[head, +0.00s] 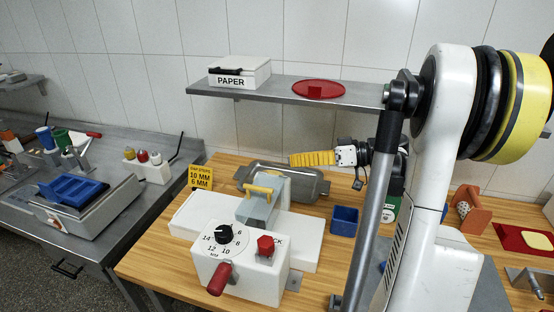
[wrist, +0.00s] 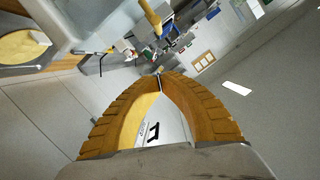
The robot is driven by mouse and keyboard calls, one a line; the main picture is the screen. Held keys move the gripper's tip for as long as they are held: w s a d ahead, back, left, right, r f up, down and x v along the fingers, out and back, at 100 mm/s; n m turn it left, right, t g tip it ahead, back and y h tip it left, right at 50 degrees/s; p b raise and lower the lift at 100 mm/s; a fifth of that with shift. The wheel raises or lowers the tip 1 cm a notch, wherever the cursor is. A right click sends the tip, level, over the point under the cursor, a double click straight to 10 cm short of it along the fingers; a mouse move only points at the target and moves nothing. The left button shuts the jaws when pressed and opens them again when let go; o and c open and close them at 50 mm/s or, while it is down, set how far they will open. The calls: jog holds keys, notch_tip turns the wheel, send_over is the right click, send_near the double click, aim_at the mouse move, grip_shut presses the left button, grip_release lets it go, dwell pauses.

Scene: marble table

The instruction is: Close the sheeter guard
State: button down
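The sheeter (head: 243,268) is a white machine on the wooden worktop, with a numbered dial, a red lever and a red knob on its front. Its guard (head: 257,211) is a pale, see-through blue-grey cover with a yellow handle (head: 264,190), standing up over the middle of the white bed. I cannot tell its exact angle. My gripper (head: 291,159), with ribbed yellow fingers, is above and behind the guard, apart from it, pointing left. In the wrist view, the bowed fingers (wrist: 160,76) meet at their tips with nothing visible between the tips.
A shelf (head: 270,90) above holds a paper box (head: 239,75) and a red disc (head: 318,89). A yellow sign (head: 200,177) and a blue bin (head: 344,221) flank the sheeter.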

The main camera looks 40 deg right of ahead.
jog(key=b, duration=0.2)
send_over(264, 196)
jog(key=d, duration=0.2)
jog(key=f, duration=0.3)
jog(key=a+f+b, duration=0.1)
jog(key=shift+w+a+f, duration=0.2)
jog(key=shift+f, duration=0.15)
jog(key=shift+s+a+f, duration=0.15)
jog(key=shift+a+f, duration=0.05)
jog(key=shift+f, duration=0.15)
